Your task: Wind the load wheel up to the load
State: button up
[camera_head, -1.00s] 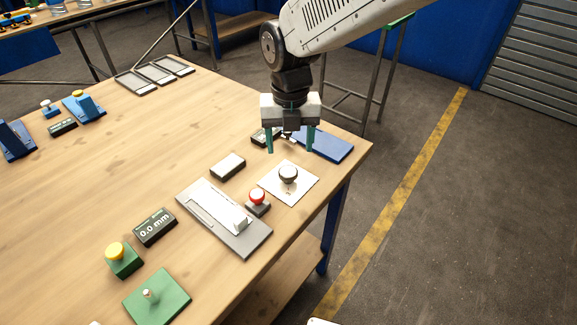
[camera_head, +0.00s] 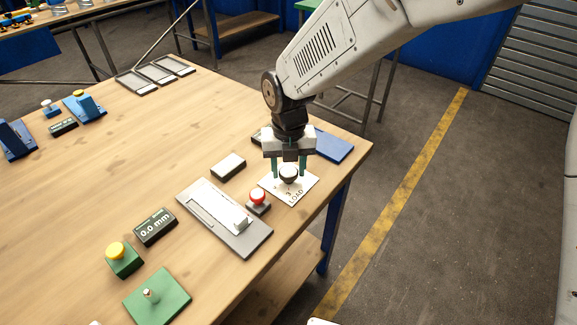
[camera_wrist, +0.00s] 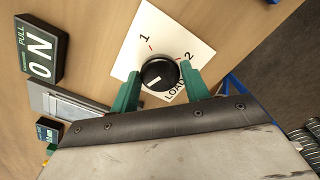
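The load wheel (camera_head: 289,174) is a small round black knob on a white plate (camera_head: 306,187) marked LOAD, near the table's right edge. In the wrist view, the wheel (camera_wrist: 160,74) has a white pointer line toward the lower left, and the plate (camera_wrist: 178,34) shows the marks 1 and 2. My gripper (camera_head: 289,172) points down over the plate, its green fingers on either side of the wheel. In the wrist view, my gripper (camera_wrist: 160,76) has a finger close against each side of it. I cannot tell whether they touch it.
A red button (camera_head: 257,196) and a grey slide unit (camera_head: 225,222) stand left of the plate. Another display (camera_head: 155,227) reads 0.0 mm. A blue plate (camera_head: 333,146) lies behind; the table's right edge is close.

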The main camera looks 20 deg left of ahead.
jog(key=c, duration=0.4)
jog(key=shift+c, duration=0.2)
